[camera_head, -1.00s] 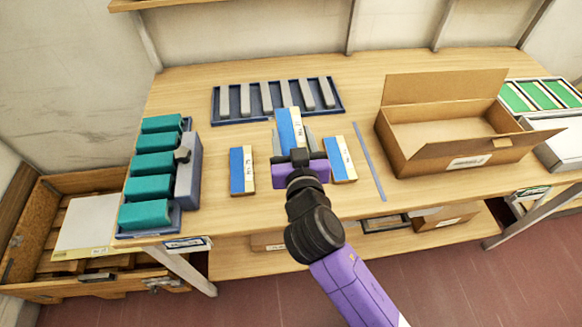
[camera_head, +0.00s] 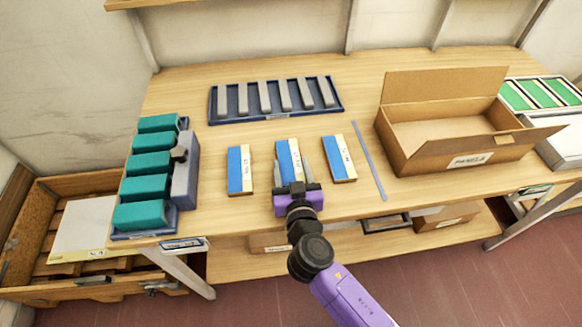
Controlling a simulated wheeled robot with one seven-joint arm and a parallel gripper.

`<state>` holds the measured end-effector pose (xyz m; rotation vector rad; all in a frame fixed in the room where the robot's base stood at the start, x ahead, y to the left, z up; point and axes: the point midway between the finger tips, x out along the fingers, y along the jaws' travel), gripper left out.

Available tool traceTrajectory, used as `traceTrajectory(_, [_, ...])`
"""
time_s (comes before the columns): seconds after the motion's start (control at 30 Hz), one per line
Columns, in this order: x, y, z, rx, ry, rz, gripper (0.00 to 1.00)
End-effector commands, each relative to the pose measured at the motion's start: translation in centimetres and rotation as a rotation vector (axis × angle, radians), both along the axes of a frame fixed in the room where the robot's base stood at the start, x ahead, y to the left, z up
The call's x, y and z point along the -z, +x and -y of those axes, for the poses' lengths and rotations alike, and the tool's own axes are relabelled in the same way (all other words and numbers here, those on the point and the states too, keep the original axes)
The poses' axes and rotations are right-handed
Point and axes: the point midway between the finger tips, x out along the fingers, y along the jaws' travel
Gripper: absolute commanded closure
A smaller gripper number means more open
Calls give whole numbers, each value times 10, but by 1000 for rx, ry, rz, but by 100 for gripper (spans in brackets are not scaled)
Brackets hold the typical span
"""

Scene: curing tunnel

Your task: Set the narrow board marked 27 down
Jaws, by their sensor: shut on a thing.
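My gripper (camera_head: 291,170) is shut on a narrow board (camera_head: 286,150), blue on the left and cream on the right, with its fingers at the board's near half. The board lies flat between two similar boards, one to the left (camera_head: 240,170) and one to the right (camera_head: 338,160), apart from both. It looks at or very close to the tabletop (camera_head: 215,155); I cannot tell whether it touches. Its near end is hidden by my gripper. The marks on the boards are too small to read.
A blue rack (camera_head: 227,114) with several grey bars stands behind. Teal blocks (camera_head: 149,164) on a blue tray are at the left. A thin grey-blue strip (camera_head: 368,160) and an open cardboard box (camera_head: 432,162) are at the right.

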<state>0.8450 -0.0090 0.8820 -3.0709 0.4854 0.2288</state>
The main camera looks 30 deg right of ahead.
Motion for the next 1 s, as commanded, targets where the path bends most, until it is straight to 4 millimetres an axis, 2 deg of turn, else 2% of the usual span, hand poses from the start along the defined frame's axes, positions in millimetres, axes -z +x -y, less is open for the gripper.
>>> traceTrajectory(0.27, [4, 0, 0, 0, 0, 0, 87])
traceTrajectory(0.3, [4, 0, 0, 0, 0, 0, 44])
traceTrajectory(0.4, [3, 0, 0, 0, 0, -1, 24])
traceTrajectory(0.73, [2, 0, 0, 0, 0, -1, 24])
traceTrajectory(0.87, [-4, 0, 0, 0, 0, 0, 24])
traceTrajectory(0.9, [1, -7, -2, -1, 0, -1, 24])
traceTrajectory(1.0, [-1, -24, -8, -1, 0, -1, 24])
